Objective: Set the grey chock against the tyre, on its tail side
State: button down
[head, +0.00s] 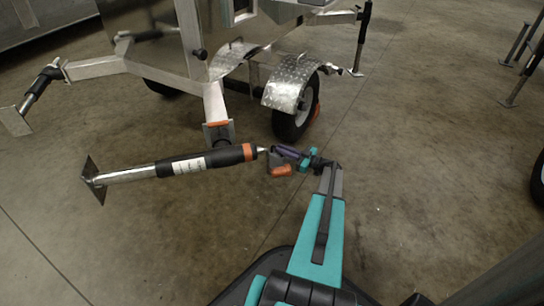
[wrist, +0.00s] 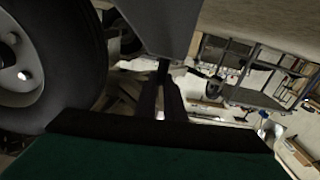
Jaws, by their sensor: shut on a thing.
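The tyre (head: 287,124) stands on the floor under a bright tread-plate mudguard (head: 288,91) at the trailer's near side. In the wrist view the tyre (wrist: 62,75) with its pale hub fills the left side. My gripper (head: 279,154) is in front of the tyre, nearer to me, and apart from it in the head view. It is shut on the grey chock (head: 272,161), which is small and partly hidden there; an orange piece (head: 281,171) shows just below it.
An orange object (head: 316,110) sits at the tyre's right side. A jack leg (head: 170,168) with a flat foot reaches across at left, its orange-banded end close to my gripper. A corner stand (head: 362,40) is behind at right. The floor right of the tyre is open.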

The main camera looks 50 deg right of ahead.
aim_at(272, 153)
jog(key=shift+a+b+x, duration=0.15)
jog(key=shift+b+x, duration=0.2)
jog(key=shift+x, duration=0.75)
jog(key=shift+a+b+x, duration=0.15)
jog(key=shift+b+x, duration=0.15)
jog(key=shift+x, duration=0.85)
jog(key=shift+s+f, duration=0.1)
jog(key=shift+a, duration=0.1)
jog(key=shift+w+a+f+b, duration=0.15)
jog(key=shift+w+a+b, duration=0.15)
jog(key=shift+w, duration=0.35)
jog(key=shift+s+d+f+b, duration=0.1)
jog(key=shift+d+f+b, duration=0.05)
jog(key=shift+f+b, duration=1.3)
jog(key=shift+f+p, duration=0.25)
jog(key=shift+p, duration=0.05)
jog(key=c, duration=1.8)
grip_release()
jog(key=shift+c, duration=0.2)
